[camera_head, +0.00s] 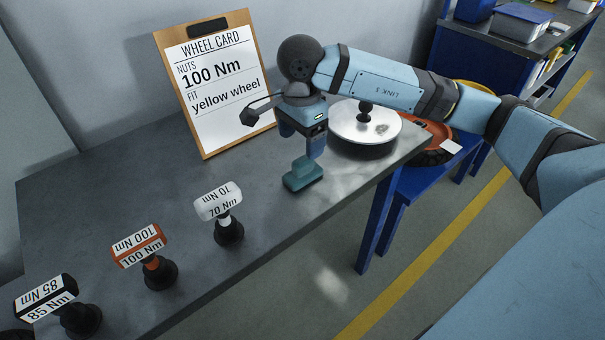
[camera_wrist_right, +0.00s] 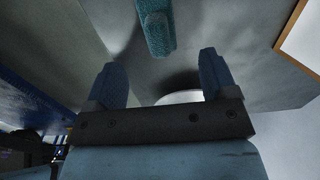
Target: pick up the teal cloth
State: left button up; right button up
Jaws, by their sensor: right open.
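The teal cloth (camera_head: 303,175) is a small folded block lying on the grey table. It also shows at the top of the right wrist view (camera_wrist_right: 156,25), beyond the fingertips. My right gripper (camera_head: 304,150) points down just above the cloth in the head view. Its two blue fingers stand apart in the wrist view (camera_wrist_right: 161,68), with nothing between them. The cloth looks apart from the fingers; the exact gap is hard to tell. My left gripper is out of view.
Behind my right gripper stand a white disc (camera_head: 350,130) with a dark knob and a clipboard wheel card (camera_head: 220,85). Torque tools labelled 70 Nm (camera_head: 218,201), 100 Nm (camera_head: 139,246) and 85 Nm (camera_head: 46,298) stand left. An orange wheel (camera_head: 437,137) lies on a blue stand.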

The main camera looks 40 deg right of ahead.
aim_at(303, 159)
notch_tip(303, 159, down, 4)
jog(key=shift+f+b, duration=0.1)
jog(key=shift+b, duration=0.2)
notch_tip(303, 159, down, 4)
jog(key=shift+s+d+r+b, duration=0.15)
jog(key=shift+r+b, duration=0.05)
jog(key=shift+b, duration=0.25)
jog(key=shift+f, duration=0.25)
jog(key=c, duration=1)
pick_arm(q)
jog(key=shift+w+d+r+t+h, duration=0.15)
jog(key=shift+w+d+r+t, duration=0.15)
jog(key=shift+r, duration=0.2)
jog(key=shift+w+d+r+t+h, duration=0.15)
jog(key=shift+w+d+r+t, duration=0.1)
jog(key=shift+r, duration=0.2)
pick_arm(e)
jog(key=shift+r, duration=0.1)
